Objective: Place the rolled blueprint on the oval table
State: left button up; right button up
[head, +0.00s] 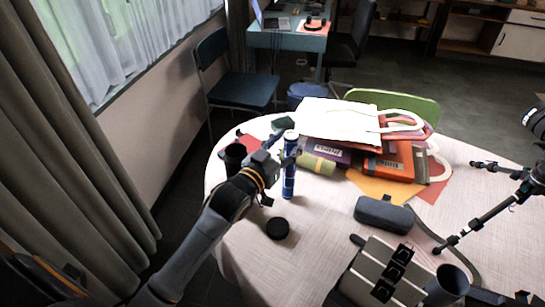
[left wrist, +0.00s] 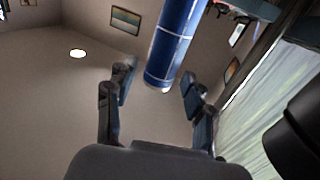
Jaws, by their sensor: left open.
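The rolled blueprint (head: 290,172) is a blue tube with pale lines, standing upright at the left part of the oval table (head: 320,225), which has a pale cloth-like top. Its lower end appears to rest on the table. My left gripper (head: 274,163) is open beside the tube, at its left. In the left wrist view the blue roll (left wrist: 170,50) shows beyond and between the two spread fingers (left wrist: 155,95), with a gap to each. I do not see my right gripper.
A black cup (head: 235,158) and a round black lid (head: 278,228) flank the left arm. Bags and books (head: 340,122) fill the back. Bare tabletop lies around the lid.

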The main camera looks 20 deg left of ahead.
pick_arm(q)
jog(key=s+a+b, duration=0.1)
jog(key=s, duration=0.8)
jog(key=shift+s+a, duration=0.2)
jog(key=shift+s, duration=0.15)
